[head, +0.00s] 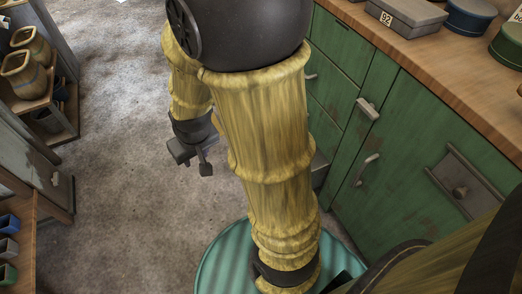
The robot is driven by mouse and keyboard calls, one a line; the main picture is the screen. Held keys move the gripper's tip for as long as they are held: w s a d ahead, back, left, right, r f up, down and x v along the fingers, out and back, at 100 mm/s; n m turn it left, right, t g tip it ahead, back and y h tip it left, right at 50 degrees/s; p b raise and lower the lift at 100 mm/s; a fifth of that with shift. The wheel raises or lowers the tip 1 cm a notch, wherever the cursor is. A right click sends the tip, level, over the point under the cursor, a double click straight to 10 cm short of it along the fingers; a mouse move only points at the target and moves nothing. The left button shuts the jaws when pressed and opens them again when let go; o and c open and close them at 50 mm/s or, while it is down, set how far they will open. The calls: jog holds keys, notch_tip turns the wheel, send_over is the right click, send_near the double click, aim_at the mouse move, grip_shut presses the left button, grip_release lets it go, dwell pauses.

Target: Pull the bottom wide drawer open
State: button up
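A green cabinet (385,140) with worn paint stands at the right under a wooden counter. Its left part has a stack of drawers (335,55), one with a grey handle (311,77). My yellow arm hides much of the stack's lower part, so I cannot make out the bottom wide drawer clearly. A small grey piece (319,165) shows low beside my arm; I cannot tell what it is. My gripper (193,161) hangs over the floor, left of the cabinet and apart from it. Its two dark fingers stand apart with nothing between them.
The wooden counter (440,55) holds a grey box (405,12) and round blue and green tins. Cabinet handles (367,108) stick out at the right. Shelves with yellow pots (25,75) and small bins line the left. The grey floor (115,170) between is clear.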

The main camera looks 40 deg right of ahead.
jog(key=w+d+f+t+h+b, duration=0.1)
jog(key=w+d+f+h+b, duration=0.1)
jog(key=w+f, duration=0.5)
jog(key=w+d+f+h+b, duration=0.1)
jog(key=w+d+f+b, duration=0.15)
jog(key=f, duration=0.85)
jog(key=w+d+f+t+h+b, duration=0.1)
jog(key=w+d+f+h+b, duration=0.1)
jog(key=w+f, duration=0.5)
jog(key=s+d+f+n+t+h+b, duration=0.1)
jog(key=s+d+f+n+h+b, duration=0.1)
jog(key=f, duration=0.5)
jog(key=s+d+f+n+t+h+b, duration=0.2)
jog(key=s+d+f+n+h+b, duration=0.1)
jog(key=d+f+h, duration=0.3)
jog(key=s+d+f+n+t+h+b, duration=0.2)
jog(key=s+d+f+n+h, duration=0.1)
jog(key=f, duration=0.5)
jog(key=shift+s+d+h, duration=0.4)
jog(key=shift+s+d, duration=0.4)
jog(key=shift+d, duration=0.2)
jog(key=b+x, duration=0.7)
jog(key=x, duration=0.9)
jog(key=shift+w+d+f, duration=0.1)
jog(key=shift+w+d, duration=0.1)
jog(key=shift+w+d+r, duration=0.2)
jog(key=shift+d, duration=0.2)
